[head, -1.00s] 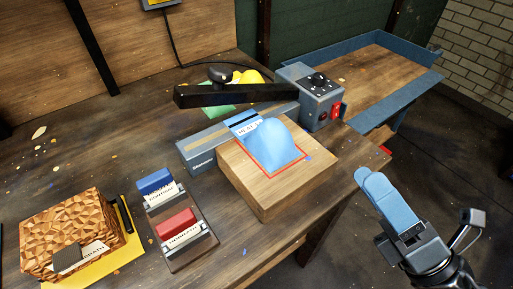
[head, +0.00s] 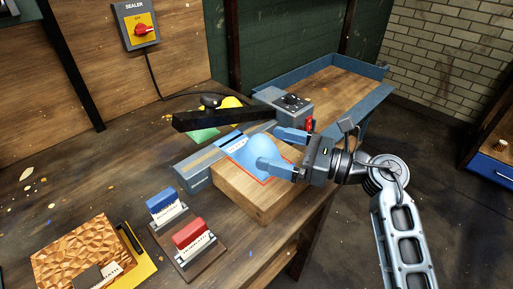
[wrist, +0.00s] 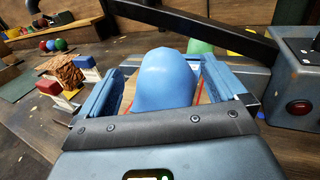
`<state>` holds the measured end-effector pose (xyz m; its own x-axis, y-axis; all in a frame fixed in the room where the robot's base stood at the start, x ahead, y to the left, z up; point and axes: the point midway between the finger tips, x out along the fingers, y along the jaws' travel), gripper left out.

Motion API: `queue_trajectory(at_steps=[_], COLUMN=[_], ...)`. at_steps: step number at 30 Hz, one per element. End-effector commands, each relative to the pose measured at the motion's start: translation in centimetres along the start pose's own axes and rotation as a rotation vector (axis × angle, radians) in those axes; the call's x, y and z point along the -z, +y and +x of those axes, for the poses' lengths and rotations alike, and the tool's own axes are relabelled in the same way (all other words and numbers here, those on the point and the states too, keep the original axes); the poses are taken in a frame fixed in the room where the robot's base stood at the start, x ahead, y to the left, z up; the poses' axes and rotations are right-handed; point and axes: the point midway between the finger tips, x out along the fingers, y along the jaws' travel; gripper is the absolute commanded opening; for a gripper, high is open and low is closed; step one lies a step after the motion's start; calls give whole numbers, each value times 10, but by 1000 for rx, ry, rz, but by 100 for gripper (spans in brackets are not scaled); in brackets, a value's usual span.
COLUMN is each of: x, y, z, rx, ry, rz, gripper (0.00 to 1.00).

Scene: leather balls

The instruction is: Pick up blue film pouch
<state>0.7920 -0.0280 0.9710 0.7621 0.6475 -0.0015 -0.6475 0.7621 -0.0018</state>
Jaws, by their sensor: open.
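The blue film pouch (head: 252,155) lies on a wooden block (head: 258,203) within a red outline, bulging in the middle with a labelled flat end toward the sealer. My gripper (head: 276,150) is open over the block, with one blue finger on the far side of the pouch and one in front of its near side. In the wrist view the pouch (wrist: 166,80) stands between the two spread fingers, with a visible gap on each side. Part of the pouch's near side is hidden by a finger in the head view.
The sealer (head: 200,166) with its raised black arm (head: 222,117) is just behind the block. Its control box (head: 283,103) stands near the far finger. Red and blue stamps (head: 192,234) stand on a dark tray at left. A blue-rimmed table (head: 330,75) is behind.

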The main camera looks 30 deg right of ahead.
Motion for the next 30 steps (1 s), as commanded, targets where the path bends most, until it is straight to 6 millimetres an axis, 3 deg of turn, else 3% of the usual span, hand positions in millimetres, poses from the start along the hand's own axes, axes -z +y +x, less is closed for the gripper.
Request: queue_trajectory(at_steps=[6, 15, 30], x=[-1, 0, 0], y=[-1, -1, -1], z=[28, 32, 32], rx=[-1, 1, 1], ry=[-1, -1, -1], rz=[2, 2, 2], gripper=[98, 98, 50])
